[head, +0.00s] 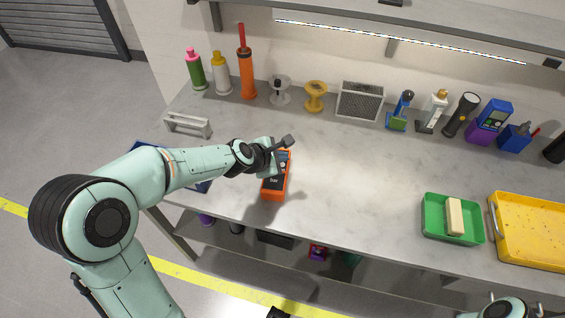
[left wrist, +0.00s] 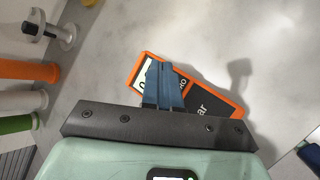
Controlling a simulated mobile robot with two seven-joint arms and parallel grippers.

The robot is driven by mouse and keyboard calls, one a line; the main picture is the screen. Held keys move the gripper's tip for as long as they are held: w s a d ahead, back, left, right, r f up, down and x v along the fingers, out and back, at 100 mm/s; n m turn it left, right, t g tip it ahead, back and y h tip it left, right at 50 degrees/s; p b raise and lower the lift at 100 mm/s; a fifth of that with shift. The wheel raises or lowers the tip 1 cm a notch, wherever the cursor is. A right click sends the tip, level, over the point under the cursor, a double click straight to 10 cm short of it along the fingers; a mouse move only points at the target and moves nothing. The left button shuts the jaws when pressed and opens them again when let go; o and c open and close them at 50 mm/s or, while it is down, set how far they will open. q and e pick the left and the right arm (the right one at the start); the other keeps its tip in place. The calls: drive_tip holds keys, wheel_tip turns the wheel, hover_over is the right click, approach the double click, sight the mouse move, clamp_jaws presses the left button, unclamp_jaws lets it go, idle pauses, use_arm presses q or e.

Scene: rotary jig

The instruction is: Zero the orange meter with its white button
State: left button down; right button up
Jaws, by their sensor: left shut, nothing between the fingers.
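The orange meter (head: 274,194) lies on the grey bench near its front edge, with a dark face and the white letters "bar". My left gripper (head: 280,160) is over its far half. The left wrist view shows the meter (left wrist: 228,104), with a light display (left wrist: 147,74) partly covered by my fingers. The blue fingers (left wrist: 166,88) of my left gripper are shut and empty, in front of the meter's face. The white button cannot be made out clearly; the fingers cover that part. I cannot tell whether the tips touch the meter.
A grey bracket (head: 187,125) stands to the left. A green tray (head: 450,237) with a pale block and a yellow tray (head: 530,230) are at the right. The bench middle is clear.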

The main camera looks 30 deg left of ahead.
use_arm(q)
drive_tip(key=shift+f, duration=0.1)
idle(0.4)
drive_tip(key=shift+f+b, duration=0.35)
drive_tip(key=shift+b, duration=0.1)
drive_tip(key=shift+f, duration=0.25)
idle(0.3)
drive_tip(key=shift+r, duration=0.1)
drive_tip(key=shift+r+p, duration=0.5)
drive_tip(key=shift+r, duration=0.1)
drive_tip(key=shift+r, duration=0.1)
